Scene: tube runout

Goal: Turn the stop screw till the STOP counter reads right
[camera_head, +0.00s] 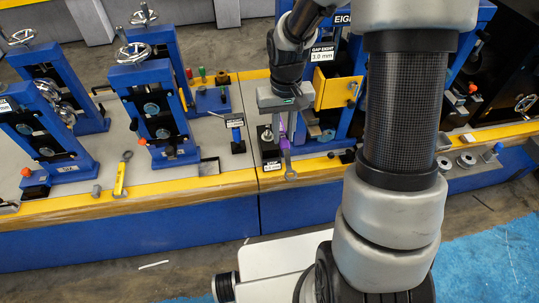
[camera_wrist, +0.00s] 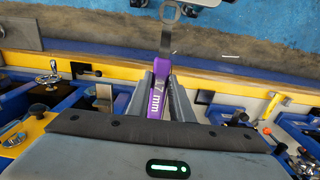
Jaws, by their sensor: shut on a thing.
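My gripper (camera_head: 281,122) points down over the right-hand bench and is shut on a spanner with a purple grip (camera_head: 284,143). The spanner's grey ring end (camera_head: 291,174) hangs over the bench's yellow front edge. In the wrist view the purple grip (camera_wrist: 157,100) is between my two fingers (camera_wrist: 160,98) and carries a white size label, seen in part as "7 mm". The STOP counter (camera_head: 271,165) is a small white plate left of the spanner; its digits are too small to read surely. I cannot make out the stop screw for certain.
A GAP EIGHT plate (camera_head: 322,54) reads 3.0 mm above a yellow block (camera_head: 338,90). A yellow-handled spanner (camera_head: 122,175) lies on the left bench. Blue roll stands (camera_head: 158,115) with handwheels rise there. Several round metal parts (camera_head: 466,160) lie at the right.

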